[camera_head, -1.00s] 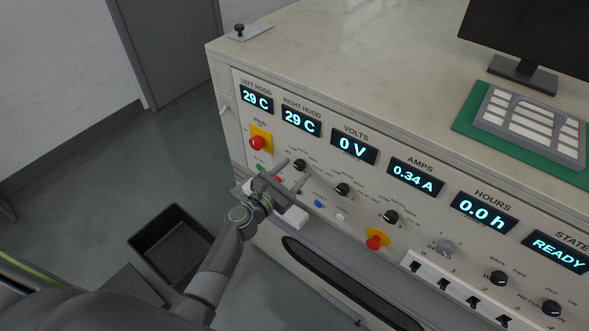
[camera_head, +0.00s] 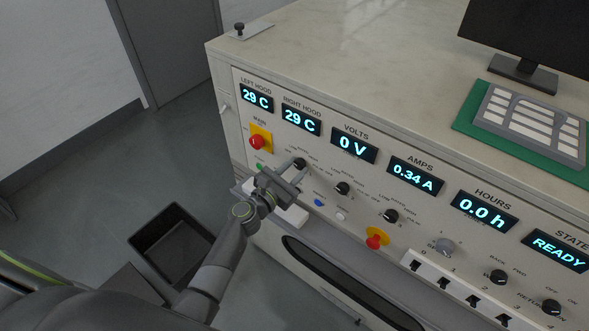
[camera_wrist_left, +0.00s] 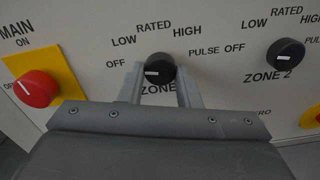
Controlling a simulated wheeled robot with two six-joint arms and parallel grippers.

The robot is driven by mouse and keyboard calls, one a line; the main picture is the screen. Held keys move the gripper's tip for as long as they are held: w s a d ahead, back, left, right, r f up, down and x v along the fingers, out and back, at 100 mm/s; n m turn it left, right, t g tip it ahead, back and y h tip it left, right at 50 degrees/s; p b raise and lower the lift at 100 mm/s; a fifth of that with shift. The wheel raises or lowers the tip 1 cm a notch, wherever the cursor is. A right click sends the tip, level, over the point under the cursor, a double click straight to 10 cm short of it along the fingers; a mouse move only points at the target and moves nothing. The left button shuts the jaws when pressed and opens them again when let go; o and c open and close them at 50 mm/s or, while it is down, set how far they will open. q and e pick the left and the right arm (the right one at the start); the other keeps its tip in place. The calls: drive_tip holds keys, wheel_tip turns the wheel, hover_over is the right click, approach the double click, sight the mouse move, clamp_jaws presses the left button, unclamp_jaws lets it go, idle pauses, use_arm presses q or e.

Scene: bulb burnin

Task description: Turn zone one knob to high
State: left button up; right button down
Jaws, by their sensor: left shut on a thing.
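The zone one knob (camera_wrist_left: 160,67) is a black round knob on the cream panel, with LOW, RATED and HIGH lettered around its top. Its white mark is on the left side, toward OFF. My left gripper (camera_wrist_left: 162,80) is shut on this knob, with one finger on each side of it. In the head view the knob (camera_head: 299,163) shows between the fingertips of the left gripper (camera_head: 294,171). My right gripper is not in view.
The red main switch (camera_wrist_left: 36,88) on its yellow plate is left of the knob. The zone two knob (camera_wrist_left: 286,54) is to the right. Below the panel are a white block (camera_head: 293,216) and, on the floor, a black bin (camera_head: 150,239).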

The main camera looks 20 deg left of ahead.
use_arm(q)
drive_tip(key=m+b, duration=0.1)
drive_tip(key=m, duration=0.1)
drive_tip(key=shift+f+m+b, duration=0.1)
drive_tip(key=shift+m+b, duration=0.2)
drive_tip(key=shift+b, duration=0.05)
drive_tip(key=m+b, duration=0.1)
drive_tip(key=m, duration=0.1)
drive_tip(key=shift+a+m, duration=0.1)
drive_tip(key=shift+m, duration=0.3)
drive_tip(key=m+b, duration=0.3)
drive_tip(key=m, duration=0.3)
drive_tip(key=shift+b, duration=0.35)
drive_tip(key=m+b, duration=0.3)
drive_tip(key=m, duration=0.3)
drive_tip(key=shift+m, duration=0.4)
drive_tip(key=m+b, duration=0.2)
drive_tip(key=m, duration=0.1)
drive_tip(key=m+b, duration=0.1)
drive_tip(key=m, duration=0.1)
drive_tip(key=shift+r+b, duration=0.25)
drive_tip(key=shift+b, duration=0.05)
drive_tip(key=shift+m, duration=0.4)
drive_tip(key=o, duration=1)
drive_tip(key=shift+r, duration=0.1)
